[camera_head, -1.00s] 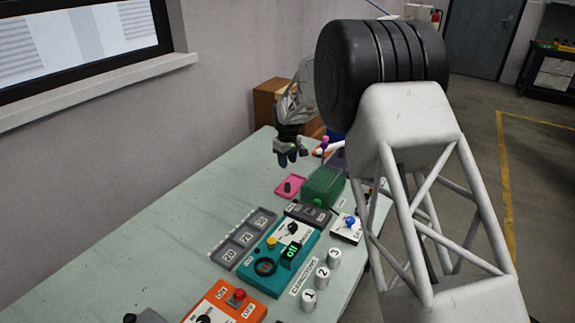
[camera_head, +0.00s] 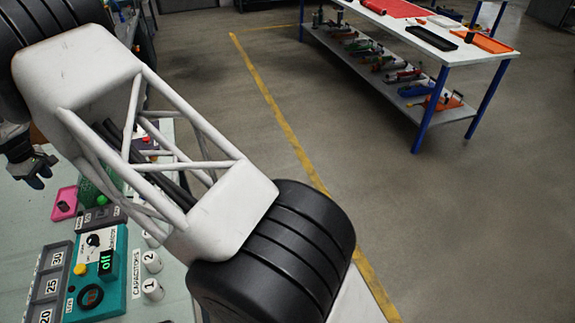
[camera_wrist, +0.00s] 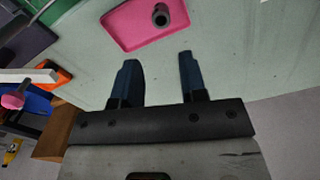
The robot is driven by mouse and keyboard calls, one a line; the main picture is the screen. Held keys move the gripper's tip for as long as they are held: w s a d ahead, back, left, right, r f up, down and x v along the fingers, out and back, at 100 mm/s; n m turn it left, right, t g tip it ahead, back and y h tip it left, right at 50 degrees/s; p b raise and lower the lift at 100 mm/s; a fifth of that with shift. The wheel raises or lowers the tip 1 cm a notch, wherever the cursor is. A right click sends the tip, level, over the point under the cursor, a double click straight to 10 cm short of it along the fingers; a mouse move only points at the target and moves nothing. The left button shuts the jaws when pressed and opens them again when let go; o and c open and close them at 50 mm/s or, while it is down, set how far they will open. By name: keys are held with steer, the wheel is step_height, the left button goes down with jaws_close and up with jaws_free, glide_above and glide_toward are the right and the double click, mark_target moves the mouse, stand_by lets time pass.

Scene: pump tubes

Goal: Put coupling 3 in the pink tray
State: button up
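The pink tray (camera_head: 65,203) lies on the pale green bench at the left of the head view, and it also shows at the top of the wrist view (camera_wrist: 120,25). A dark grey hollow coupling (camera_wrist: 161,17) stands in the tray; I see no number on it. It shows as a small dark spot in the head view (camera_head: 63,206). My gripper (camera_wrist: 159,75) is open, with nothing between its two dark blue fingers. In the head view my gripper (camera_head: 31,178) is up and left of the tray, apart from the coupling.
A green block (camera_head: 97,187) stands beside the tray. Nearer are a teal control box (camera_head: 97,265), a grey slotted holder (camera_head: 51,285) and white numbered capacitors (camera_head: 152,262). A brown box (camera_wrist: 60,132) is at the wrist view's lower left. Bare bench lies around my gripper.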

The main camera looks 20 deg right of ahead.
steer(key=s+d+r+m, duration=0.2)
steer(key=d+r, duration=0.5)
steer(key=d, duration=0.4)
steer(key=s+d+r+m+t, duration=0.1)
steer(key=d+r+m, duration=0.1)
steer(key=d+r, duration=0.65)
steer(key=s+d+r+m, duration=0.15)
steer(key=d+r, duration=0.35)
steer(key=d, duration=0.8)
steer(key=s+d+r+m, duration=0.25)
steer(key=s+d, duration=0.35)
steer(key=d, duration=0.3)
steer(key=s+d+r+m, duration=0.1)
steer(key=s+d+r, duration=0.2)
steer(key=s+d, duration=0.5)
steer(key=s+d+f+m, duration=0.2)
steer(key=s+d+m, duration=0.1)
steer(key=s+d, duration=0.6)
steer(key=s+d+f+m+t, duration=0.1)
steer(key=s+d+f+m, duration=0.1)
steer(key=s+d, duration=0.8)
steer(key=s+m, duration=0.1)
steer(key=s, duration=0.6)
steer(key=shift+t, duration=0.3)
